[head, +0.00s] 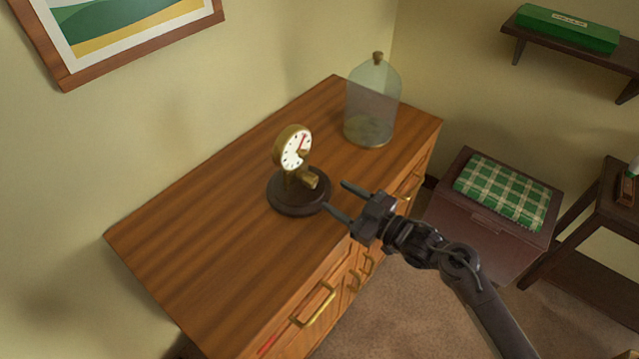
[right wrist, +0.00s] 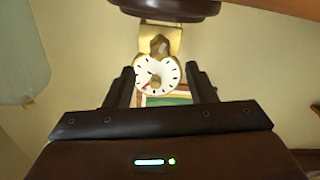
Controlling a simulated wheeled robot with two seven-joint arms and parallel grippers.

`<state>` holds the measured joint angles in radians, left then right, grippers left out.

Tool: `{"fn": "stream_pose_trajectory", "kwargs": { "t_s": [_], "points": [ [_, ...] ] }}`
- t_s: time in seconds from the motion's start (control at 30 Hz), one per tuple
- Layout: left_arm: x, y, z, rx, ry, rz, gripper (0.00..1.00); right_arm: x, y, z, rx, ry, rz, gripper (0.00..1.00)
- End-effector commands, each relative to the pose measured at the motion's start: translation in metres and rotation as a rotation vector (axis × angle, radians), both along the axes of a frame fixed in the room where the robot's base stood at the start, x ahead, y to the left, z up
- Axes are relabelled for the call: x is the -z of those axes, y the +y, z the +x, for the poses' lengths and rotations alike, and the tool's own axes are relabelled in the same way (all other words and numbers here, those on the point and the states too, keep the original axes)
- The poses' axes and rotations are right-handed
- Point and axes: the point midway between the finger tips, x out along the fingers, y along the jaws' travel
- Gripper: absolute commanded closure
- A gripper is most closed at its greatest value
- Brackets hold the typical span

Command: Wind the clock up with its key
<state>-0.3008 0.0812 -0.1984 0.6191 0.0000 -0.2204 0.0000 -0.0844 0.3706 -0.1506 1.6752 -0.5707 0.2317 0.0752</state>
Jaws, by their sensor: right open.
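The clock (head: 294,146) has a round white face with dark marks, a red hand and a brass rim. It stands upright on a dark round base (head: 298,205) on the dresser. A small brass piece (head: 303,154), possibly the key, sits at the face; it also shows in the right wrist view (right wrist: 154,82). A brass cylinder (head: 310,179) sticks out below the face. My right gripper (head: 334,195) is open and empty, just to the right of the base. In the right wrist view the clock appears upside down, its face between the open fingers (right wrist: 160,73). My left gripper is not seen.
The wooden dresser top (head: 210,205) is clear on the left. A glass dome (head: 372,95) with a knob stands behind the clock to the right. A box with a green checked cushion (head: 502,190) is right of the dresser. A shelf holds a green case (head: 567,28).

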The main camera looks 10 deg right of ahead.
Motion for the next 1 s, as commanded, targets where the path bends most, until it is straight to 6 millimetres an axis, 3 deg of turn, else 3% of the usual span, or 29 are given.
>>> {"fn": "stream_pose_trajectory", "kwargs": {
  "t_s": [0.4,0.73,1.0],
  "points": [
    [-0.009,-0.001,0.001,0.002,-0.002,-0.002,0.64,-0.002,0.042,0.043,0.003,0.0,0.0,0.49],
    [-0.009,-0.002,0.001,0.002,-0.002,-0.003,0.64,0.0,0.046,0.046,0.003,0.001,-0.003,0.49],
    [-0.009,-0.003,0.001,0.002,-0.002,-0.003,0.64,0.0,0.046,0.046,0.002,0.0,-0.002,0.82]
  ]
}}
